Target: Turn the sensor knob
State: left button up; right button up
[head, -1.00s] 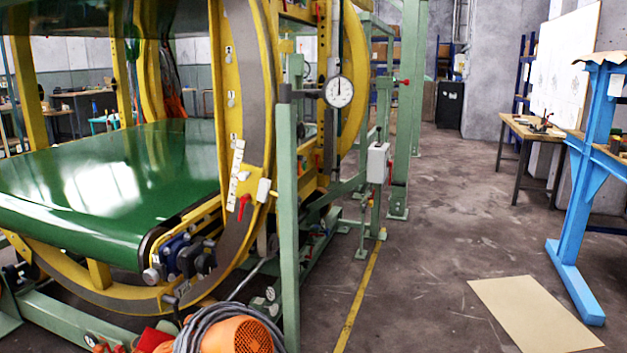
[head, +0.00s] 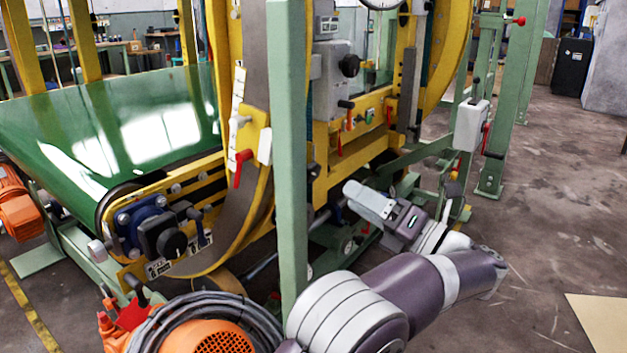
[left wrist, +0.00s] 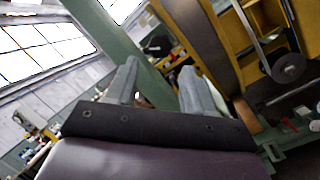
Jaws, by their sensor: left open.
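A black round knob (head: 349,65) sticks out of a grey box (head: 330,95) on the yellow frame, right of the green post; I take it for the sensor knob. A dark knob-like shape (left wrist: 157,46) beyond the fingers in the left wrist view may be the same one. My left gripper (head: 357,196) is open and empty, low in front of the machine and below the knob, apart from it. Its two grey fingers (left wrist: 160,74) stand apart in the left wrist view. My right gripper is not in view.
A green post (head: 288,160) stands close to the left of my gripper. A red lever (head: 242,167) and a black-and-blue motor block (head: 160,228) are left of it. An orange motor with coiled cable (head: 215,335) lies in front.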

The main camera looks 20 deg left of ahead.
aim_at(316, 173)
pick_arm(q)
jog(key=b+x, duration=0.2)
jog(key=x, duration=0.7)
jog(key=shift+w+a+f, duration=0.1)
jog(key=shift+a, duration=0.1)
jog(key=shift+w+a, duration=0.15)
jog(key=shift+a, duration=0.25)
jog(key=c, duration=0.8)
